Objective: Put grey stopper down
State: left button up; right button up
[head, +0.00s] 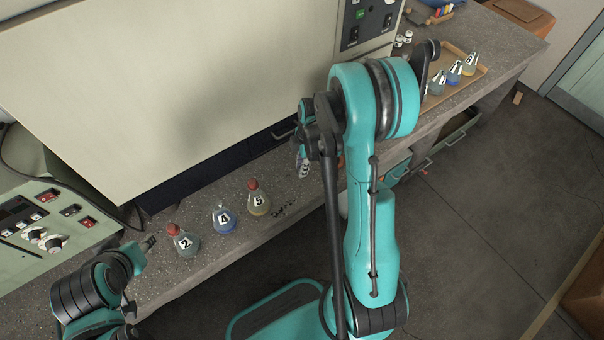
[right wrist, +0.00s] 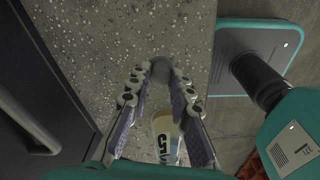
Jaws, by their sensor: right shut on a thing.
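My right gripper (head: 303,170) hangs over the bench (head: 330,185), right of the flasks. In the right wrist view its fingers (right wrist: 162,75) are shut on a small dark grey rounded thing, the grey stopper (right wrist: 160,68), at the fingertips. The stopper cannot be made out in the head view. The speckled bench top lies beneath it; I cannot tell whether it touches. A flask labelled 5 (head: 258,198) with a red top stands left of the gripper. My left gripper (head: 148,243) is beside flask 2 (head: 183,240); its finger state is unclear.
Flask 4 (head: 223,218), with blue liquid, stands between flasks 2 and 5. A large cabinet (head: 180,90) rises behind them. At the far right a tray (head: 480,72) holds several flasks. Bare bench lies around the right gripper; the bench's front edge is close.

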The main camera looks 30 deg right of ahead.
jog(key=shift+f+b, duration=0.8)
jog(key=shift+f, duration=1.05)
jog(key=shift+f, duration=0.1)
jog(key=o, duration=0.8)
